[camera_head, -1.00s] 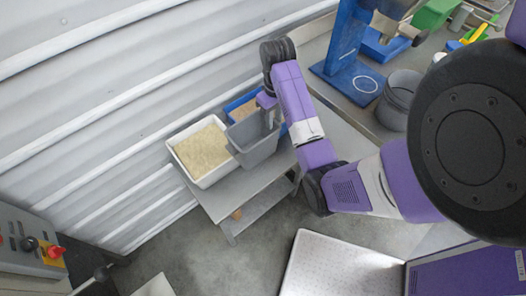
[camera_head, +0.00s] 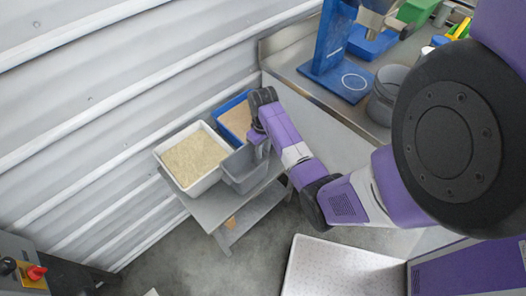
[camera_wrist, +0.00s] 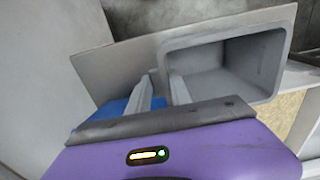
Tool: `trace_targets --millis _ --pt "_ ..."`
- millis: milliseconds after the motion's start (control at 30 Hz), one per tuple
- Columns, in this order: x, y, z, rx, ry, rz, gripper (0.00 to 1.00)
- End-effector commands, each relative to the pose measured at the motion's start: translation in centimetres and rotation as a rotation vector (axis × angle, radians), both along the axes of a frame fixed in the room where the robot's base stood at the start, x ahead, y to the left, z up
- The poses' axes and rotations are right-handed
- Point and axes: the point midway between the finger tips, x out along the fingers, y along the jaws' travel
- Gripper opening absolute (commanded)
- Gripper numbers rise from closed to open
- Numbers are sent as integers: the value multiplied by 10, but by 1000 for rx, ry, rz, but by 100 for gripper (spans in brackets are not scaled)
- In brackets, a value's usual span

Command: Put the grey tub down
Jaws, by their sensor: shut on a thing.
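The grey tub (camera_head: 238,180) is empty as far as I can see and sits at the near right end of a small grey cart (camera_head: 207,210). My gripper (camera_head: 261,153) is shut on the tub's wall at its right side. In the wrist view the fingers (camera_wrist: 163,92) pinch the wall of the tub (camera_wrist: 232,62), and its hollow inside faces the camera. The arm and other tubs partly hide it. I cannot tell whether its base touches the cart top.
A white tub (camera_head: 208,181) of pale grain stands left of the grey tub. A blue tub (camera_head: 236,99) with tan contents stands behind. A steel bench (camera_head: 310,88) at the upper right holds a blue stand (camera_head: 332,42) and a grey bucket (camera_head: 384,92).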

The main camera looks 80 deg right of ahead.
Motion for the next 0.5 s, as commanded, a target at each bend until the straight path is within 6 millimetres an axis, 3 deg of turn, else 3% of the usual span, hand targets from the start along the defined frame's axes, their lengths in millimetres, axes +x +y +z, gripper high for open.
trace_targets --millis 133,467,500 --pt "0 -1 -13 -2 -1 -2 0" --pt "0 -1 -16 -1 -2 -1 0" --pt "0 0 -16 -1 -1 -1 29"
